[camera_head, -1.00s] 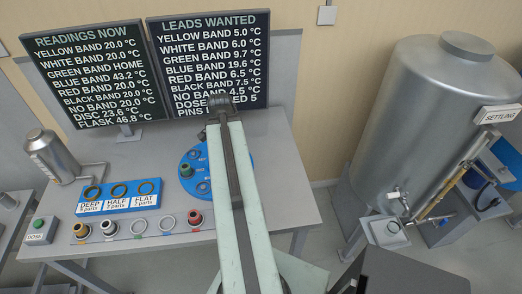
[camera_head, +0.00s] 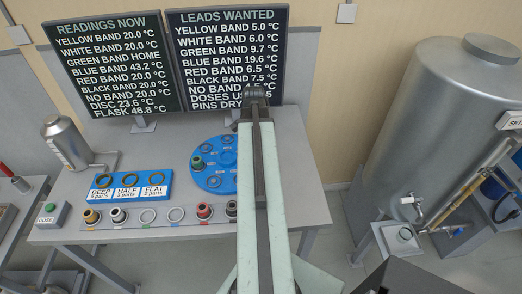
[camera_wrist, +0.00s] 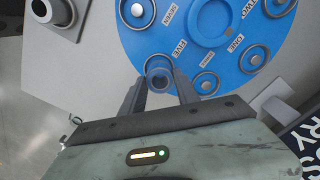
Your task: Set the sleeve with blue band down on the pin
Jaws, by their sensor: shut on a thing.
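My gripper (camera_wrist: 160,95) is shut on a sleeve (camera_wrist: 158,72) with blue on it, seen end-on between the two fingers in the wrist view. It is over the edge of the blue disc (camera_wrist: 170,25), near the label FIVE. Whatever lies directly under the sleeve is hidden, and I cannot tell its height above the disc. Bare pins in rings show beside it, one to the right (camera_wrist: 205,83) and one up and left near SEVEN (camera_wrist: 137,10). In the head view the disc (camera_head: 215,183) is on the table, and my arm hides the gripper and sleeve.
A sleeve with a green band (camera_head: 198,162) stands on the disc's left side. A front row holds yellow (camera_head: 91,215), white (camera_head: 117,214) and red (camera_head: 204,211) sleeves; the blue-marked ring (camera_head: 176,215) is empty. A blue ring tray (camera_head: 130,196) and a metal flask (camera_head: 65,145) stand left.

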